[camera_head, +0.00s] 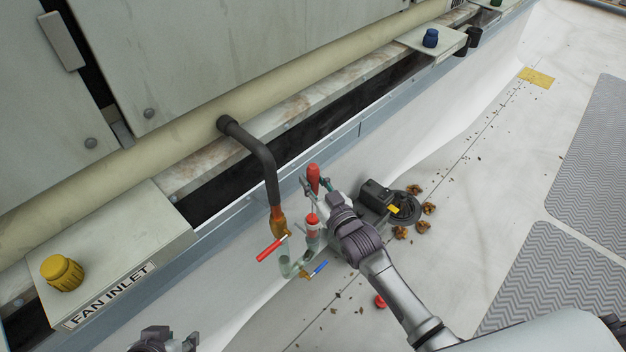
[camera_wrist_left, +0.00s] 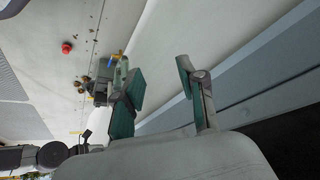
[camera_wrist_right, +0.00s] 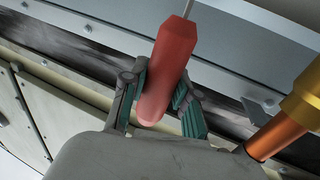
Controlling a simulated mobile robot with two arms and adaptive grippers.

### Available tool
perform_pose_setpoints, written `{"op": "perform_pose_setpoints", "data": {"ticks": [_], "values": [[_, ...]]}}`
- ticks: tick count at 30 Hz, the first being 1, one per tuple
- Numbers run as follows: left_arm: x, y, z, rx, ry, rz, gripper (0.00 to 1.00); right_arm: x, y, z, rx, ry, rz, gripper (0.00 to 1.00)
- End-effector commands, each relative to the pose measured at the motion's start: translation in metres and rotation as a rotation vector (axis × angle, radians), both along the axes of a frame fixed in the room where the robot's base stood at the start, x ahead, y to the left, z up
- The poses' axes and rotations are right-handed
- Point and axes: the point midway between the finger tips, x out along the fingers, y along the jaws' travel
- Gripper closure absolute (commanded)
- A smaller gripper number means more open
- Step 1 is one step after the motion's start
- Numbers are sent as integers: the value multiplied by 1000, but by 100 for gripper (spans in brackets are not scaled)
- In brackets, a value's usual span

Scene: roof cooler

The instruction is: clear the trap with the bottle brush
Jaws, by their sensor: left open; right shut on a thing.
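The bottle brush shows its red handle (camera_head: 313,176), held upright by my right gripper (camera_head: 317,188). In the right wrist view the fingers (camera_wrist_right: 160,95) are shut on the red handle (camera_wrist_right: 168,65), and a thin wire runs from its far end. The clear trap (camera_head: 289,268) is below the dark drain pipe, with a red-ringed upright opening (camera_head: 311,221) under the handle. Whether the brush end is inside this opening I cannot tell. My left gripper (camera_head: 167,344) is at the bottom edge; its fingers (camera_wrist_left: 160,85) are apart and empty.
A red-handled valve (camera_head: 272,248) and a blue-handled valve (camera_head: 320,267) flank the trap. The dark pipe (camera_head: 262,155) descends from the cooler. A roof drain (camera_head: 405,207) with brown leaf clumps lies right. A red cap (camera_head: 380,301) lies on the roof. Grey mats (camera_head: 560,280) lie far right.

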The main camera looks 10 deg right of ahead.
Motion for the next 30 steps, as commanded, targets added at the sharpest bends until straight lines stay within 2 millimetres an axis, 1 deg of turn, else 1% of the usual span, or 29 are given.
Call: {"op": "perform_pose_setpoints", "data": {"ticks": [1,6,20,30], "values": [[5,-2,1,-6,-21,-1,60,0,-1,-2,-4,-1,-1,100],[17,-7,7,-22,-76,-6,60,0,-1,-5,-4,-1,-1,100],[37,-14,13,-47,-193,-14,60,0,-1,-13,-4,-2,-1,100],[53,-18,23,-62,-291,-24,60,0,-1,-19,-4,-1,-1,100]]}}
